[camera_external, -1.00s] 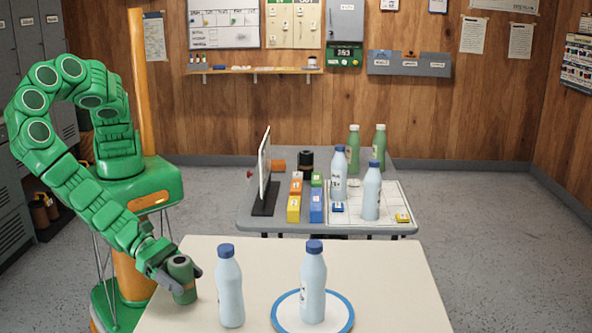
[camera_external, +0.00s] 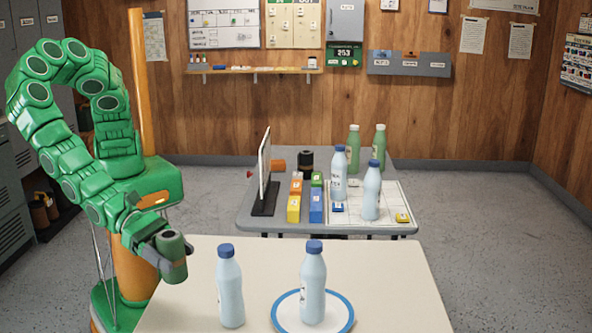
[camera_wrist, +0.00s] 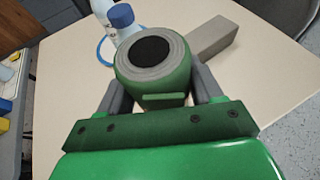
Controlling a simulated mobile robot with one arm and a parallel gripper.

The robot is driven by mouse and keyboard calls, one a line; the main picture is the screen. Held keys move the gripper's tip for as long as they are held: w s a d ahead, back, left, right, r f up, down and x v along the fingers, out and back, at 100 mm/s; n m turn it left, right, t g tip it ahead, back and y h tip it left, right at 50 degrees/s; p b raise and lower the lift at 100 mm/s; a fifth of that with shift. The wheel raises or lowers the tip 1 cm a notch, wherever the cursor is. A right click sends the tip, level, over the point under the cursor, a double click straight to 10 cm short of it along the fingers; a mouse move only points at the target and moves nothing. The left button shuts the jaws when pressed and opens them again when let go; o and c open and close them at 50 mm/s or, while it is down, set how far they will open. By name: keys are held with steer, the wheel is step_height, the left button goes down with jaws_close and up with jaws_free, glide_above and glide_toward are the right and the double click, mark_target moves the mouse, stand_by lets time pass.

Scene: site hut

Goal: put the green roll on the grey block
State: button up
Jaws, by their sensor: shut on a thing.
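The green roll (camera_external: 176,266), with a dark hollow end, is held by my gripper (camera_external: 170,252) above the left edge of the near table. In the wrist view the roll (camera_wrist: 152,76) sits between the two grey fingers of my gripper (camera_wrist: 158,90), its grey ring end towards the camera. The grey block (camera_wrist: 214,38) lies on the cream table beyond the roll in the wrist view, apart from it. The block is not in the external view.
On the near table (camera_external: 385,290) stand a bottle (camera_external: 230,290) and another bottle (camera_external: 312,285) on a blue-rimmed plate (camera_external: 347,312). A grey table (camera_external: 395,226) behind holds several bottles, coloured blocks and an upright panel.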

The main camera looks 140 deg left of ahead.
steer(key=w+r+n+g+y, duration=0.2)
steer(key=w+r+n, duration=0.1)
steer(key=w+r, duration=0.55)
steer(key=w+d+f, duration=0.1)
steer(key=w+f, duration=0.2)
steer(key=w, duration=0.1)
steer(key=w+d+f, duration=0.1)
steer(key=w+f, duration=0.3)
steer(key=w, duration=0.1)
steer(key=w+f, duration=0.3)
steer(key=w, duration=0.2)
steer(key=shift+d+f, duration=0.35)
steer(key=shift+d, duration=0.05)
steer(key=shift+f, duration=1.45)
steer(key=o, duration=1.1)
steer(key=shift+f, duration=0.1)
steer(key=shift+o, duration=0.2)
